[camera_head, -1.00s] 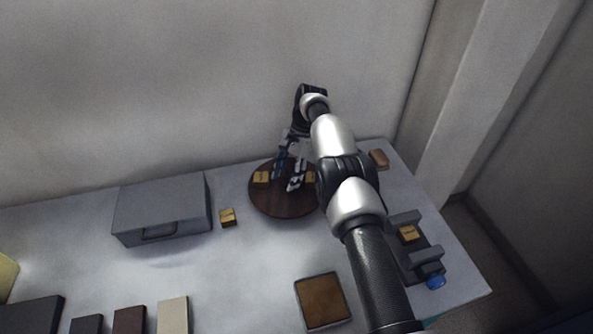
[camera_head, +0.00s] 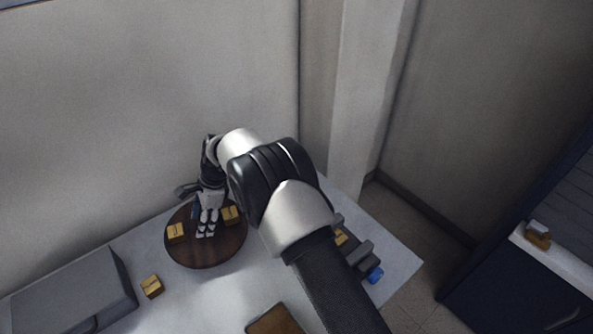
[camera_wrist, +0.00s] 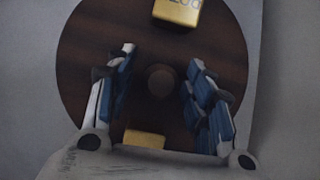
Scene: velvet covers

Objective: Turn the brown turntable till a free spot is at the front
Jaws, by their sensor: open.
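The brown turntable (camera_head: 205,254) is a round dark disc at the back of the table. Two gold boxes show on it in the head view, one at the left (camera_head: 176,232) and one at the right (camera_head: 231,215). The disc's near part looks bare. In the wrist view, a dark round knob (camera_wrist: 161,80) stands at the disc's middle, with one gold box (camera_wrist: 177,11) at the top and another (camera_wrist: 145,139) at the bottom. My gripper (camera_head: 206,231) is over the disc, open, its fingers on either side of the knob and apart from it. My gripper hides part of the disc's back.
A grey lidded case (camera_head: 72,292) and a loose gold box (camera_head: 151,286) are left of the turntable. A brown square tray (camera_head: 274,321) is in front. A grey rack (camera_head: 366,252) and a blue item (camera_head: 375,275) are at the right. The wall is close behind.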

